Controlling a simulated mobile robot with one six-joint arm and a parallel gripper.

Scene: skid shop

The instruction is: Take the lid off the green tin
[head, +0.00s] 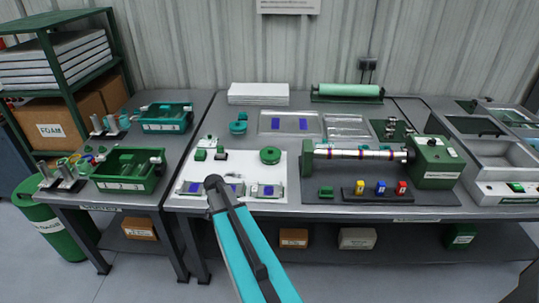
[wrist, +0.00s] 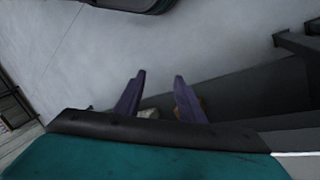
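A round green item (head: 270,155), which looks like the green tin, sits on the white mat (head: 250,166) on the middle bench in the head view. It is too small to tell where its lid meets its body. My gripper shows in the wrist view (wrist: 158,92), its two dark purple fingers apart with nothing held between them. It points toward the floor and the bench's underside, away from the tin. In the head view my arm reaches up in front of the bench's front edge, and the gripper itself cannot be made out. The tin is not in the wrist view.
A teal round item (head: 238,127) stands behind the mat. Small grey parts (head: 268,190) line the mat's front. A roller machine (head: 435,160) stands right of the mat. Boxes (head: 293,238) sit on the low shelf.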

